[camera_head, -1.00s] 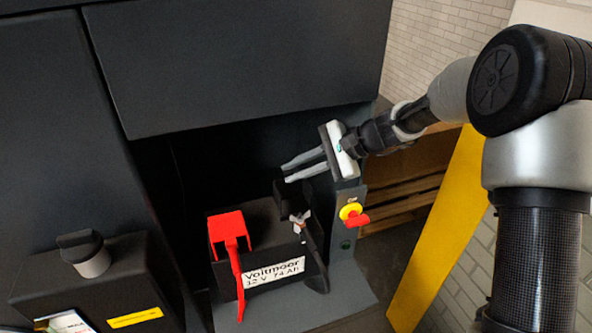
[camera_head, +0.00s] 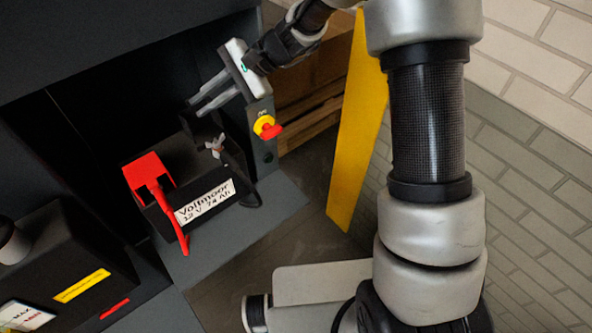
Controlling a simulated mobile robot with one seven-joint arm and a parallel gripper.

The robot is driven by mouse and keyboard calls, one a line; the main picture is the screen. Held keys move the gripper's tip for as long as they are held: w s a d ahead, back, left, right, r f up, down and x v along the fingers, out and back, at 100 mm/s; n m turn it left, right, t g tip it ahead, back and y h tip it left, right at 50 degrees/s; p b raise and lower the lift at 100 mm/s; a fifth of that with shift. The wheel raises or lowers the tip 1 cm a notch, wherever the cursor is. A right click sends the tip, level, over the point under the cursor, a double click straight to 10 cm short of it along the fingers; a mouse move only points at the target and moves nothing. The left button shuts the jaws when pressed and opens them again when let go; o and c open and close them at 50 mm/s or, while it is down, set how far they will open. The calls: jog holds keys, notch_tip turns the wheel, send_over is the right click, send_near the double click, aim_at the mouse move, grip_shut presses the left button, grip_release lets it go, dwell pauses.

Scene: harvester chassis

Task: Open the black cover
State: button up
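The battery (camera_head: 205,204) is a dark box with a white "Voltmoor" label, standing in the chassis recess. The black cover (camera_head: 199,126) is a dark shape on its back right corner, hard to separate from the dark recess, so I cannot tell its exact pose. A red cover (camera_head: 148,171) with a red strap sits on the left terminal. My gripper (camera_head: 194,108) comes in from the upper right. Its two pale fingers are parted, with nothing visible between them, and their tips are just above the black cover. I cannot tell whether they touch it.
A red-and-yellow switch (camera_head: 267,127) is on the panel right of the battery. A black box (camera_head: 65,250) with a yellow label stands at the left. A yellow board (camera_head: 357,125) leans at the right. The chassis overhang is above the recess.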

jog(key=s+d+f+b, duration=0.1)
jog(key=b, duration=0.2)
jog(key=s+d+f+n+t+y+b, duration=0.1)
jog(key=s+b, duration=0.1)
jog(key=b, duration=0.1)
jog(key=s+d+f+n+t+y+b, duration=0.1)
jog(key=b, duration=0.3)
jog(key=shift+s+d+f, duration=0.1)
jog(key=shift+s+f, duration=0.25)
jog(key=shift+s, duration=0.05)
notch_tip(320, 180, down, 5)
jog(key=s+d+n+t+y+b, duration=0.2)
jog(key=s+n+y+b, duration=0.15)
jog(key=b, duration=0.75)
jog(key=w+p+v, duration=0.1)
jog(key=p+v, duration=0.1)
jog(key=v, duration=1.4)
jog(key=s+a+r+n+g+h+p, duration=0.2)
jog(key=s+r+g+h+p, duration=0.1)
jog(key=s, duration=0.6)
jog(key=shift+s+r+g+h+p, duration=0.25)
jog(key=shift+g+h+p, duration=0.35)
jog(key=shift+h+p, duration=0.45)
jog(key=shift+a, duration=0.1)
